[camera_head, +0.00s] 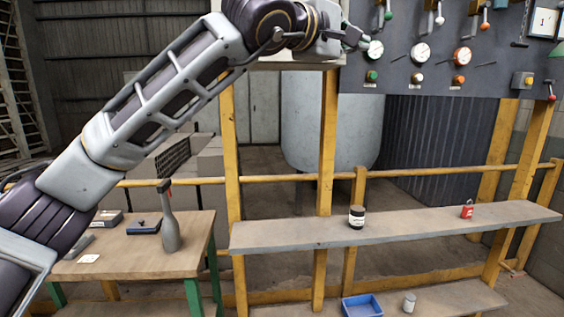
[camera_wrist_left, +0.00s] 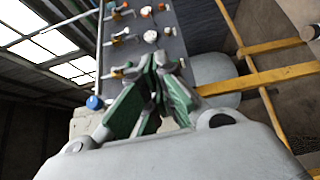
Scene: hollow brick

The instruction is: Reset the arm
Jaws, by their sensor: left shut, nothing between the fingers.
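My left arm (camera_head: 160,105) comes in from the left and reaches up across the head view. My left gripper (camera_head: 357,39) is at the top, in front of the left edge of the grey control panel (camera_head: 440,62). Its fingers are small here and hold nothing. In the left wrist view the fingers of the left gripper (camera_wrist_left: 157,68) are together at the tips, with the panel (camera_wrist_left: 146,20) behind them. I cannot tell whether the fingers touch the panel. My right gripper is not in view.
A grey shelf (camera_head: 400,229) on yellow posts carries a dark jar (camera_head: 356,217) and a red padlock (camera_head: 467,209). Below are a blue bin (camera_head: 362,306) and a can (camera_head: 409,302). A wooden table (camera_head: 130,253) at left holds a grey bottle-shaped object (camera_head: 169,228).

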